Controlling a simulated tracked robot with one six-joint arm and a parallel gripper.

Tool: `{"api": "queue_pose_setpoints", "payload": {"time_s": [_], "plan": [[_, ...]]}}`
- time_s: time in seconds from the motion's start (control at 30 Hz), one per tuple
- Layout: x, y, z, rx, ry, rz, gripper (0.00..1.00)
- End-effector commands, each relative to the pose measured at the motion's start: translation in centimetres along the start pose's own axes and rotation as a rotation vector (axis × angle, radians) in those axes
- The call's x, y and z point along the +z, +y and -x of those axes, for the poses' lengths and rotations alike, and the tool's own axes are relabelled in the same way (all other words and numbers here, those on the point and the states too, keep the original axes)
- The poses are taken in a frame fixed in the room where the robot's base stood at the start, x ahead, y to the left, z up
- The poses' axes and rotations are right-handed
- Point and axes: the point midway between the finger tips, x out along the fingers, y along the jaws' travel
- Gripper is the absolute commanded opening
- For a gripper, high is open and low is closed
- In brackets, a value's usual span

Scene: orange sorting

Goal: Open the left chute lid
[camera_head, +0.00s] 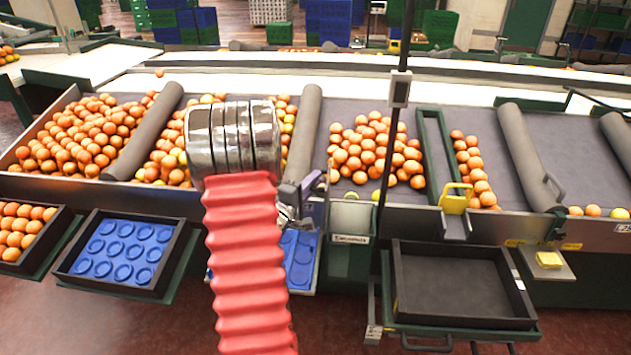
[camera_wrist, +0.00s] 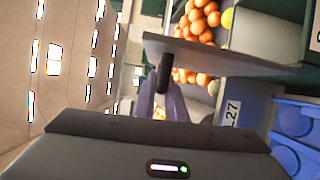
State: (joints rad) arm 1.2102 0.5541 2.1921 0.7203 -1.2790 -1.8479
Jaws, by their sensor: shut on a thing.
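My gripper (camera_head: 308,187) is at the front edge of the sorting table, just right of my red-sleeved arm, which hides part of it. In the wrist view, the purple fingers of my gripper (camera_wrist: 165,92) are shut on a dark upright handle (camera_wrist: 165,72). The handle meets the end of a grey panel (camera_wrist: 225,58), which appears to be the left chute lid. In the head view the lid is mostly hidden behind my arm and gripper, so I cannot tell how far it is open.
Oranges (camera_head: 365,150) lie in bays between grey rollers (camera_head: 305,140). A blue tray (camera_head: 120,250) stands at front left; an empty black crate (camera_head: 460,285) is at front right. A yellow handle (camera_head: 455,197) sits right of my gripper. A dark vertical post (camera_head: 392,150) stands close by.

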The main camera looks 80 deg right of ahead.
Motion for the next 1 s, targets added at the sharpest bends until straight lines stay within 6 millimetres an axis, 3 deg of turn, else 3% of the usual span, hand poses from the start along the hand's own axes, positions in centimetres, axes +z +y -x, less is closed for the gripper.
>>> {"api": "queue_pose_setpoints", "payload": {"time_s": [0.13,0.17,0.43,0.77,1.0], "plan": [[0.4,-0.4,0.0,-0.008,-0.007,0.002,0.0],[0.4,-0.4,0.0,-0.008,-0.007,0.002,0.12],[0.4,-0.2,-0.1,-0.004,-0.007,0.001,0.29],[0.3,0.0,0.2,-0.001,-0.006,0.0,0.29],[0.2,-0.1,2.8,-0.002,-0.004,0.002,0.29]]}}
